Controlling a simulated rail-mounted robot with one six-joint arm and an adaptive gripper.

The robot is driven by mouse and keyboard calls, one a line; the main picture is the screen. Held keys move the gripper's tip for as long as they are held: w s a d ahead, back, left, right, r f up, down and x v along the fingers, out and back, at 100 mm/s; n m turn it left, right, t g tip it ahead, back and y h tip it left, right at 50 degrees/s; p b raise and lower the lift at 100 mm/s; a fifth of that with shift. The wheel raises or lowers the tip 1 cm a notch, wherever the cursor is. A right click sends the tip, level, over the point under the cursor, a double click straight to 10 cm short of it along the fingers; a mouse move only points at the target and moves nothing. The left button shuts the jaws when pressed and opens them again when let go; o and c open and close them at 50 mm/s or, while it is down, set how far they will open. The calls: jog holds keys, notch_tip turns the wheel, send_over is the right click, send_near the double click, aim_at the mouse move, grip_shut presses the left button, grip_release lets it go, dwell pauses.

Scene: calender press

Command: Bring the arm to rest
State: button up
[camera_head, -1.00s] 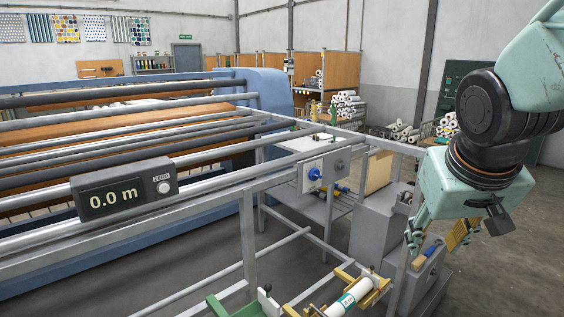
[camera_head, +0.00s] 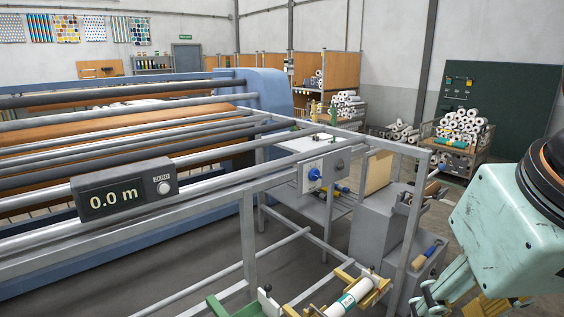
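My gripper (camera_head: 440,296) is at the lower right edge of the head view, on the pale green end of my arm. It points down and left, and the bottom edge of the picture cuts it off. A dark finger linkage shows on its left side and a yellow part shows beside it. The fingertips are not clear, so I cannot tell whether it is open, shut or holding anything. The gripper appears to the right of the press's grey frame, with floor visible around it.
The calender press frame (camera_head: 246,235) fills the left and middle, with a length counter (camera_head: 122,190) reading 0.0 m. A white roll (camera_head: 350,297) sits in a holder low in front. Grey cabinets (camera_head: 382,225) stand right of the frame. Crates of rolls (camera_head: 462,128) stand behind.

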jog(key=shift+s+a, duration=0.35)
jog(key=shift+s, duration=0.5)
jog(key=shift+s+a, duration=0.35)
jog(key=shift+s, duration=0.5)
